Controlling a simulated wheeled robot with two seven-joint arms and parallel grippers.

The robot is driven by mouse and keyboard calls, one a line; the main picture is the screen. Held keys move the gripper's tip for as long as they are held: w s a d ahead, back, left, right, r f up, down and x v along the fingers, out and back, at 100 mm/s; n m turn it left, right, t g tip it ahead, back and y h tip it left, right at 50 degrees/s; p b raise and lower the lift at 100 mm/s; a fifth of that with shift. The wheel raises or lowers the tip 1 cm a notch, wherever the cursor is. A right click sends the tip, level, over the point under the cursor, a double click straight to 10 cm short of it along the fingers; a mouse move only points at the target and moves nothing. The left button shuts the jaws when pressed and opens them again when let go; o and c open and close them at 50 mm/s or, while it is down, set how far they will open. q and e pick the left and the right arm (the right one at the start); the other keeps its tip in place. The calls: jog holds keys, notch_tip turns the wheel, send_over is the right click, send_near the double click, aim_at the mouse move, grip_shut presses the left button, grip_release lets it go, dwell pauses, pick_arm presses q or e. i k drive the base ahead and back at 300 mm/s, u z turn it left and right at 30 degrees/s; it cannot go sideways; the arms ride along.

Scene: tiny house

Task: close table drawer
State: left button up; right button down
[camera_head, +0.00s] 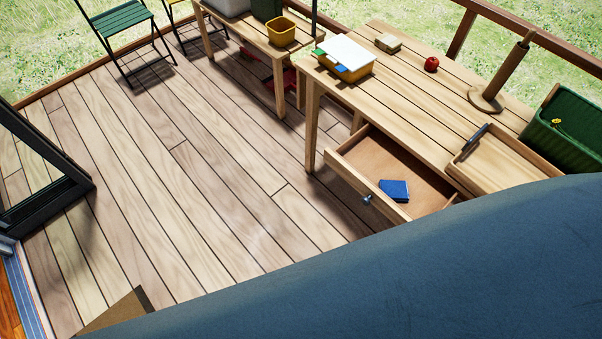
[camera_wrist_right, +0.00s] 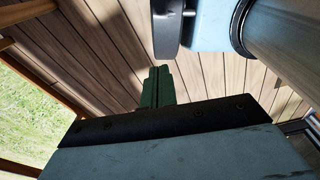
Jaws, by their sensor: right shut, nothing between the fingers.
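The table drawer (camera_head: 366,188) is pulled out from the wooden table (camera_head: 415,92) in the head view. It has a round metal knob (camera_head: 367,199) on its front panel. A small blue object (camera_head: 394,190) lies inside the drawer. My right gripper (camera_wrist_right: 158,84) shows in the right wrist view, with its green fingers together and nothing between them. It points over floor planks and is apart from the drawer, which that view does not show. My left gripper is not in view. A large blue-grey part of my own body hides the lower right of the head view.
On the table stand a yellow box with a white lid (camera_head: 345,58), a red apple (camera_head: 431,64), a wooden holder (camera_head: 500,80), a wooden tray (camera_head: 500,158) and a green crate (camera_head: 570,125). The plank floor (camera_head: 190,190) left of the drawer is clear. A railing runs behind.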

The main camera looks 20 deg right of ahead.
aim_at(370, 156)
jog(key=u, duration=1.15)
jog(key=i, duration=0.45)
jog(key=z, duration=2.3)
